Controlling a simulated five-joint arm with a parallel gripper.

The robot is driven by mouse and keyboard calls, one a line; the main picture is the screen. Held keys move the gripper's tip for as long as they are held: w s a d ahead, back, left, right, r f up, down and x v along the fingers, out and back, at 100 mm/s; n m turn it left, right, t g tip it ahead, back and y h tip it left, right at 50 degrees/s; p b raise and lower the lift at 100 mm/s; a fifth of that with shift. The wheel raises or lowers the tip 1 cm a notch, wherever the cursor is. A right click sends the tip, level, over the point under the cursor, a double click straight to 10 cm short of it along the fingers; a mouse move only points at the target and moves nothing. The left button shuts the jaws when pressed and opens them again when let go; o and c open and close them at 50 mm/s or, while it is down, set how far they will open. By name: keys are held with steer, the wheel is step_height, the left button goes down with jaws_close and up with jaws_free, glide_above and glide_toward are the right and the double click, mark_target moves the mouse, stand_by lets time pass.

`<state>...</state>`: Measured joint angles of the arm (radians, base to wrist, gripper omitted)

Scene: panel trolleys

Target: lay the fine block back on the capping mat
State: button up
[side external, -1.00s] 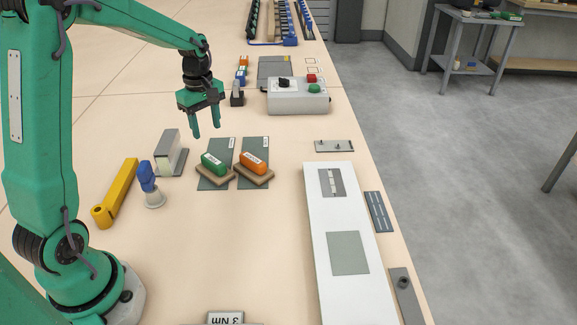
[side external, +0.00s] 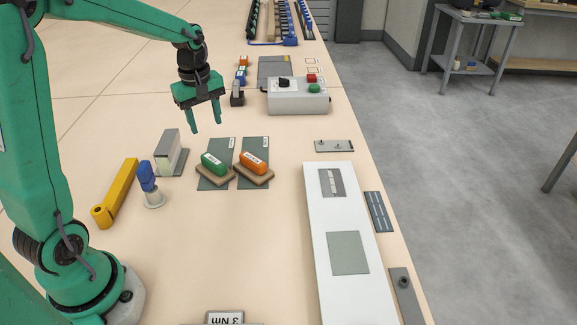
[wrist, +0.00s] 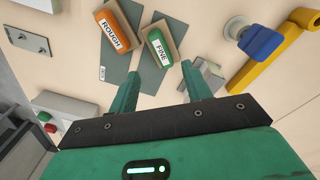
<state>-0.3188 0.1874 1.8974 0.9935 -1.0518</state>
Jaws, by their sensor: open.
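The fine block (side external: 213,160) is green with a white label and rests on a brown base, angled across a grey-green mat (side external: 225,148). In the wrist view the fine block (wrist: 158,46) shows its FINE label. The mat has a white label that I cannot read, so I cannot tell whether it is the capping mat. My gripper (side external: 207,127) is open and empty, in the air above and behind the block in the side view. Its spread fingers (wrist: 160,69) show below the block in the wrist view, apart from it.
The orange ROUGH block (side external: 254,160) sits on a brown base on a neighbouring mat (side external: 258,146). A grey metal holder (side external: 170,152), a blue-topped tool (side external: 150,183) and a yellow bar (side external: 117,191) stand left. A white panel (side external: 322,220) lies right. A control box (side external: 297,97) stands behind.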

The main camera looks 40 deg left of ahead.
steer(key=s+d+r+m+t, duration=0.2)
steer(key=s+d+r+m, duration=0.1)
steer(key=s+d+m, duration=0.3)
steer(key=s+d+r+m+t, duration=0.2)
steer(key=s+d+r+m, duration=0.2)
steer(key=s+d+m, duration=0.3)
steer(key=shift+s+r+m+t, duration=0.15)
steer(key=shift+s+m+t, duration=0.25)
steer(key=shift+s+m, duration=1.3)
steer(key=shift+s+n, duration=0.3)
